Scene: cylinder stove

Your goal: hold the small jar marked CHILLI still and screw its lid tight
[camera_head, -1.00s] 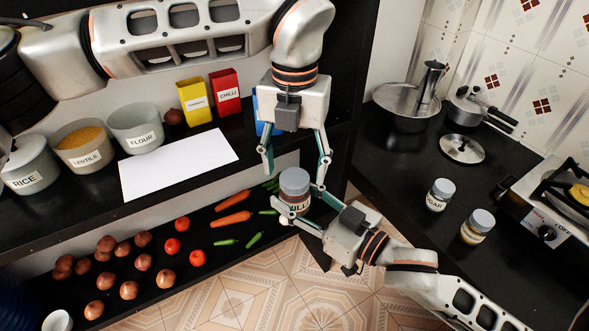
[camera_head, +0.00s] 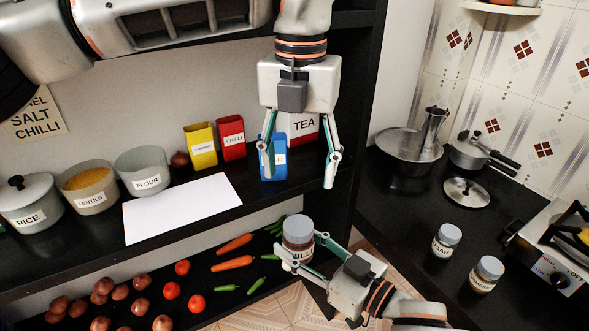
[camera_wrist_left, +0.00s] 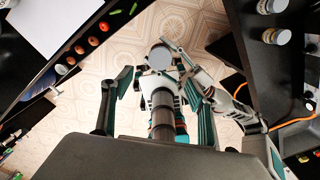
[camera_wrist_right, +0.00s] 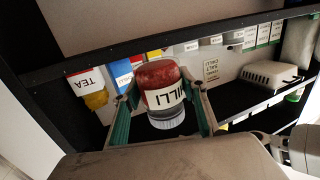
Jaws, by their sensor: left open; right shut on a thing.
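The CHILLI jar (camera_head: 298,248) is small, with red contents, a white label and a grey lid (camera_head: 298,226). My right gripper (camera_head: 300,252) is shut around the jar's body and holds it in the air, roughly upright. In the right wrist view the jar (camera_wrist_right: 157,76) sits between the two fingers, with its lid (camera_wrist_right: 166,120) toward the bottom of the picture. My left gripper (camera_head: 299,168) is open and empty above the jar, apart from the lid. The left wrist view shows the lid (camera_wrist_left: 159,57) beyond the spread fingers. I cannot tell how tight the lid is.
A dark shelf (camera_head: 60,255) at left carries tubs, boxes and a white sheet (camera_head: 182,207). Vegetables lie on the lower shelf. The dark counter (camera_head: 405,225) at right holds pans, two jars (camera_head: 446,240) and a stove (camera_head: 550,262). Open space surrounds the held jar.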

